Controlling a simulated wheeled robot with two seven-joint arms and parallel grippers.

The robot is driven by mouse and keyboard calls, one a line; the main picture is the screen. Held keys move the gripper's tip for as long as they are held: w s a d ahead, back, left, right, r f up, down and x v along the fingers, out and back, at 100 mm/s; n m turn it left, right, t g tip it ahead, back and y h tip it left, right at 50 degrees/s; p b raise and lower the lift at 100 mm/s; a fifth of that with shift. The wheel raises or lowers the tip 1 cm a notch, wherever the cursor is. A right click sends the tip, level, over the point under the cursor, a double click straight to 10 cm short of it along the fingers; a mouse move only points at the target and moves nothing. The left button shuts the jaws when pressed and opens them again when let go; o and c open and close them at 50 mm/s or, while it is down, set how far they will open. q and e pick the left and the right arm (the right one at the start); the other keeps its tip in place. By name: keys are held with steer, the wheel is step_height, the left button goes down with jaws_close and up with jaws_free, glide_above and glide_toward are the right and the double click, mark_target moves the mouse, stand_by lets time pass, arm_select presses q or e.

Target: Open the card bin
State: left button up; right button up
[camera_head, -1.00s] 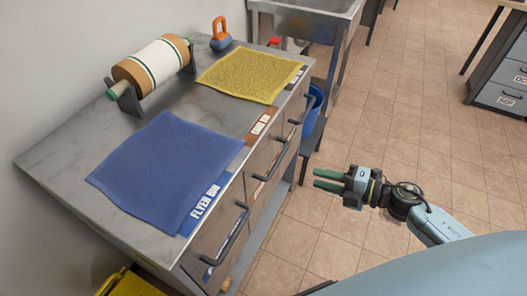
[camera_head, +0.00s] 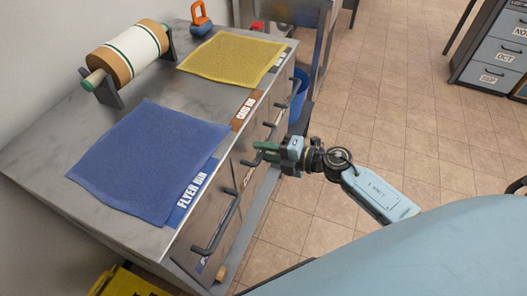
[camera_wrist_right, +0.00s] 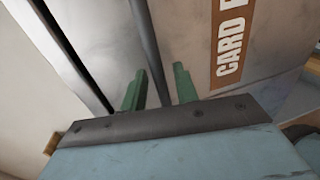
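The drawer front looks shut. My left gripper is not in view.
The flyer bin handle (camera_head: 216,226) sticks out nearer, left of my right gripper. On the cabinet top are a blue mat (camera_head: 145,160), a yellow mat (camera_head: 232,57), a roll (camera_head: 128,52) and an orange-handled weight (camera_head: 201,20). The tiled floor (camera_head: 380,110) at right is clear.

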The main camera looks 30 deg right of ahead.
steer(key=shift+w+a, duration=0.2)
jaws_close()
stand_by(0.3)
